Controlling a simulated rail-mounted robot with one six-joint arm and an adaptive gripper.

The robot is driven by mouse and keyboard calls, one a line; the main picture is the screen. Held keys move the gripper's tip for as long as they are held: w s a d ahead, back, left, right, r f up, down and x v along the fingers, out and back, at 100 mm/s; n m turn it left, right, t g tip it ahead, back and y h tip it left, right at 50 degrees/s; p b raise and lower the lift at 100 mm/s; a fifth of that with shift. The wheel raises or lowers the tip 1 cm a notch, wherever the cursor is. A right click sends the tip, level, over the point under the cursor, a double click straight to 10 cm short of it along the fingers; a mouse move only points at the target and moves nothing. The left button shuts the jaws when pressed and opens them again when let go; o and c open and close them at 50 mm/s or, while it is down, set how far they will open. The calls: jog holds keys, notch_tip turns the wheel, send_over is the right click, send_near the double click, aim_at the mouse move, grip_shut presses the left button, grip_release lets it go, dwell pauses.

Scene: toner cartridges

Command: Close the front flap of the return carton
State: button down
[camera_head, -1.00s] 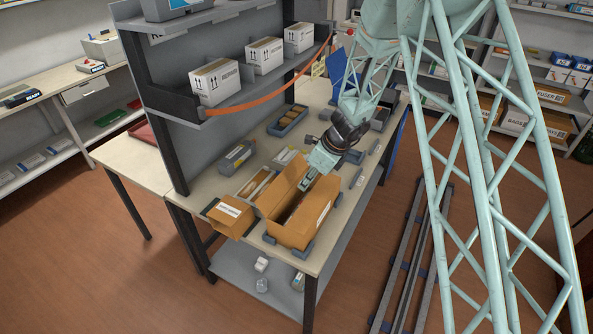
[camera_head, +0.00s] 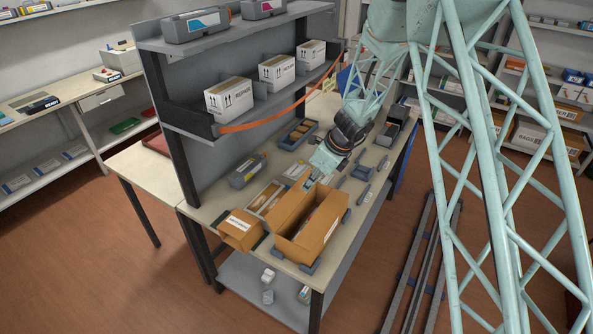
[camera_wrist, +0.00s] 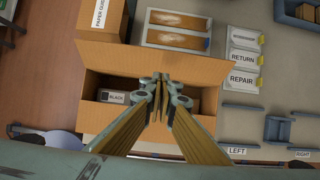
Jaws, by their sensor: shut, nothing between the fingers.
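The return carton (camera_head: 325,240) is an open brown box standing near the front end of the bench. It also shows in the wrist view (camera_wrist: 90,82). A wide brown panel stands along its far long side (camera_wrist: 180,62). Other brown panels show along its near side (camera_wrist: 100,118), partly behind my gripper. A box labelled BLACK (camera_wrist: 112,96) lies inside. My gripper (camera_wrist: 160,82) is shut and empty, over the middle of the carton. In the head view my gripper (camera_head: 309,183) is at the carton's far end. Whether it touches cardboard I cannot tell.
A smaller open carton (camera_head: 240,228) stands left of the return carton, with a tray (camera_head: 265,197) behind it. Labels RETURN (camera_wrist: 246,60) and REPAIR (camera_wrist: 245,79) lie to the right in the wrist view. A shelf of white boxes (camera_head: 228,98) overhangs the bench's left side.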

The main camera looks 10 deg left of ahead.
jog(key=w+a+r, duration=0.1)
jog(key=a+r, duration=0.3)
jog(key=shift+w+a+r, duration=0.15)
jog(key=shift+w+r, duration=0.2)
dwell(0.4)
jog(key=s+d+r+n+b, duration=0.25)
jog(key=s+d+r, duration=0.25)
jog(key=r, duration=0.3)
jog(key=s+d+r+n+b, duration=0.2)
jog(key=s+d+r+n, duration=0.2)
jog(key=r, duration=0.3)
jog(key=s+d+r+n+t+h+b, duration=0.1)
jog(key=s+d+r+n+b, duration=0.15)
jog(key=s+d+r, duration=0.35)
jog(key=s+d+r+n+b, duration=0.2)
jog(key=s+d+n, duration=0.15)
jog(key=s, duration=0.35)
jog(key=s+d+f+n+h+b, duration=0.1)
jog(key=s+d+n+b, duration=0.1)
jog(key=s+d, duration=0.4)
jog(key=s+d+f+n+h+b, duration=0.1)
jog(key=s+d+n+b, duration=0.2)
jog(key=s, duration=1.3)
jog(key=s+d+f+n+t+h+b, duration=0.1)
jog(key=s+d+n+b, duration=0.2)
jog(key=s+d, duration=0.6)
jog(key=shift+s+n+h, duration=0.3)
jog(key=shift+s+n, duration=0.55)
jog(key=shift+s, duration=0.35)
